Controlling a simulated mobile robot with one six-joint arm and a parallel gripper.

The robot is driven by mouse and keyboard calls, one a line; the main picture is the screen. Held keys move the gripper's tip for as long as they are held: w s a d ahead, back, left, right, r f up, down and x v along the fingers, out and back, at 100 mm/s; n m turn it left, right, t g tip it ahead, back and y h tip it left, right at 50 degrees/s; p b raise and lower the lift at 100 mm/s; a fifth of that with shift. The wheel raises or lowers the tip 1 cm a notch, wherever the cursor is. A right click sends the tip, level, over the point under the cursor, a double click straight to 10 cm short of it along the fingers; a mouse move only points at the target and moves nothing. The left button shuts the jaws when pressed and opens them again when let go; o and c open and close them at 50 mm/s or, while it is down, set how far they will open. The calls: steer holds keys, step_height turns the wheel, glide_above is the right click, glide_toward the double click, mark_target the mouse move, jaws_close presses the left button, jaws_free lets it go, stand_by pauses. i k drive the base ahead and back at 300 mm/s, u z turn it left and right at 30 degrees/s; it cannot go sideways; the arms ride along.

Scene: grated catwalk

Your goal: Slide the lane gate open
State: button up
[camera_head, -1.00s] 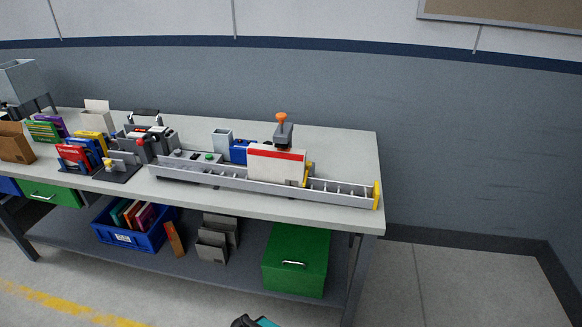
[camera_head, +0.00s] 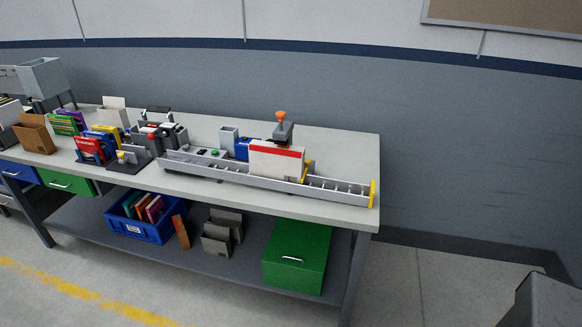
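A long grey lane (camera_head: 215,171), like a rail with low walls and rollers, lies along the front of the workbench. A white upright panel with a red stripe (camera_head: 275,160) stands at the lane, right of its middle. It may be the lane gate, but I cannot tell for sure. A yellow piece (camera_head: 306,171) shows at the panel's right edge, and a yellow end plate (camera_head: 373,193) closes the lane's right end. An orange-topped knob on a grey block (camera_head: 282,128) stands just behind the panel. My gripper is not recognisable in this view.
The bench top (camera_head: 350,152) is clear behind the lane's right end. Books and holders crowd its left part. A blue crate (camera_head: 140,228) and a green box (camera_head: 297,258) sit on the lower shelf. A dark grey shape (camera_head: 548,303), unidentified, fills the lower right corner. Floor is free in front.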

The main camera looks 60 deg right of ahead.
mark_target(307, 161)
steer(key=u, duration=0.2)
steer(key=k, duration=1.4)
steer(key=z, duration=0.7)
steer(key=i, duration=1.05)
steer(key=u, duration=0.1)
